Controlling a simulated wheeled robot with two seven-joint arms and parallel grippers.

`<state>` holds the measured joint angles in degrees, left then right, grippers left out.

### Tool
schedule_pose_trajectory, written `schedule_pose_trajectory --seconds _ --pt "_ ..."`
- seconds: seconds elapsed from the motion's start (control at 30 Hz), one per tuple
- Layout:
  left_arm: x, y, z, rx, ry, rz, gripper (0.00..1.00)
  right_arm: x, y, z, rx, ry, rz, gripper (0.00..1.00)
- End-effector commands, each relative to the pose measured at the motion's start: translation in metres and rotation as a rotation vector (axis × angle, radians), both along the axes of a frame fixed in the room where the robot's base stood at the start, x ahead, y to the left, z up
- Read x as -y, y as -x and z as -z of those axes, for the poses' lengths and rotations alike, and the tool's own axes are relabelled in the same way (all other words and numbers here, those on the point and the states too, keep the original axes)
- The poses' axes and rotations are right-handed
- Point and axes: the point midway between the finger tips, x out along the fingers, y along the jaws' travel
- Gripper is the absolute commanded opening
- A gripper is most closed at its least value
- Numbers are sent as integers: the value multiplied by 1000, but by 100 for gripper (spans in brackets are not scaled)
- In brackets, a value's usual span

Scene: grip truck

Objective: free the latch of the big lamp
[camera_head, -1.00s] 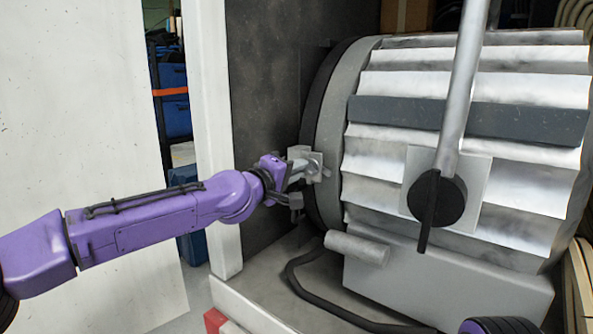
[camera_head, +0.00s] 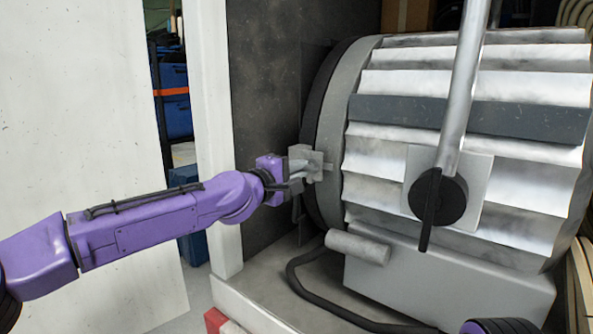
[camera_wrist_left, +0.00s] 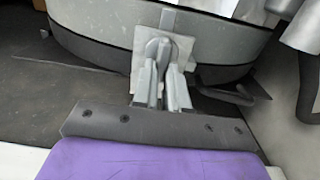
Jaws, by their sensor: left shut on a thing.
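The big lamp (camera_head: 480,140) is a large grey ribbed drum with a dark rim, lying on its side at the right of the head view. Its latch (camera_head: 312,160) is a small light grey plate and lever on the left rim. In the left wrist view the latch (camera_wrist_left: 181,48) is at the top middle. My left gripper (camera_head: 296,173) reaches it from the left. In the wrist view its fingers (camera_wrist_left: 163,78) are close together around the latch lever, which they partly hide. Only a purple piece of my right arm shows at the bottom right of the head view.
A metal pole with a black round knob (camera_head: 437,196) stands before the drum. A black cable (camera_head: 300,275) lies on the grey floor below. A white post (camera_head: 209,120) and a white panel (camera_head: 80,110) stand at the left, near my left arm.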

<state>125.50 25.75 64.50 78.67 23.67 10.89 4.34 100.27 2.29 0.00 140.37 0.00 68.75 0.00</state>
Motion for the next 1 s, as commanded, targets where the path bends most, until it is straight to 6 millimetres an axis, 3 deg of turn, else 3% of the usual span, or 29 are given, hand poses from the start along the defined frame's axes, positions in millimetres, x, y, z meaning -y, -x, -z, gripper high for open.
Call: schedule_pose_trajectory --seconds 0.13,0.17,0.2,0.23,0.57,0.8,1.0 --pt "0 0 0 -1 2 -1 0 0 0 0 0 0 0 30" --pt "0 0 0 -1 2 -1 22 0 0 0 0 0 0 30" --pt "0 0 0 -1 2 -1 35 0 0 0 0 0 0 30" --pt "0 0 0 -1 2 -1 38 0 0 0 0 0 0 30" --pt "-4 4 1 1 0 -1 38 0 0 3 0 0 0 30" --pt "-35 47 3 4 2 -1 38 0 0 23 0 0 0 30" --pt "-57 77 1 2 1 -2 38 0 0 29 0 0 0 30"
